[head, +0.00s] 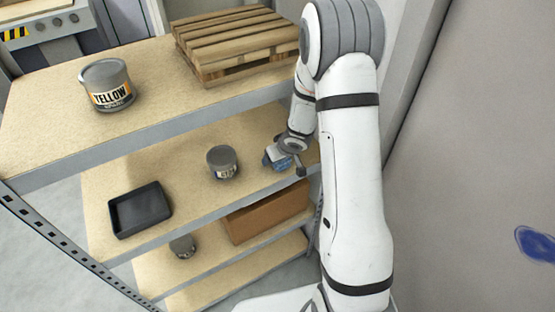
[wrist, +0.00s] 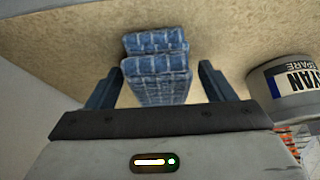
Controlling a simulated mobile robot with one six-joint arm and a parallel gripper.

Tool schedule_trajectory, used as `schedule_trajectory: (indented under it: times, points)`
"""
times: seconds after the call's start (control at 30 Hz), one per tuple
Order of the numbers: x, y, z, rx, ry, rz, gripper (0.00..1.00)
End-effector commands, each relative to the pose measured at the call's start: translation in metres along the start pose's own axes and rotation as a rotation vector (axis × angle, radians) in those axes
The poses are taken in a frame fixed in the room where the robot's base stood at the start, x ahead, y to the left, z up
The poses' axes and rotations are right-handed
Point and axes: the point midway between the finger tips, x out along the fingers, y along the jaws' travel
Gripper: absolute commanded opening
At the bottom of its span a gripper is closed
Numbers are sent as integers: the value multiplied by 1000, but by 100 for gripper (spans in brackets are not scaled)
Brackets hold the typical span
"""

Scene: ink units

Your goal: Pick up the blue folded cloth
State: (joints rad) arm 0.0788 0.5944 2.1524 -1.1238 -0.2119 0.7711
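The blue folded cloth (wrist: 157,66) lies on the middle shelf board, seen between my gripper's fingers in the wrist view. In the head view the cloth (head: 271,159) shows only in part, at the right of that shelf, with my arm covering much of it. My gripper (wrist: 158,85) is open, with one finger on each side of the cloth. A gap shows beside the right finger; the left finger is close to the cloth's edge, and I cannot tell if it touches.
A can labelled CYAN (wrist: 285,85) stands just right of my gripper; the head view shows a can (head: 222,162) left of the cloth. A black tray (head: 140,210) sits further left. The upper shelf holds a YELLOW can (head: 107,86) and a wooden pallet (head: 235,45).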

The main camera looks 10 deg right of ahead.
Motion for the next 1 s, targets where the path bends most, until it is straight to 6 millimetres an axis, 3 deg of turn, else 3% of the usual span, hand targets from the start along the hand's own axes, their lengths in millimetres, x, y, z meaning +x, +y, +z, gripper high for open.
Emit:
schedule_trajectory:
  times: [0.57, 1.0]
  points:
    - [0, -1, 0, -1, 0, -1, 28]
    - [-11, -1, -7, -1, 0, -1, 27]
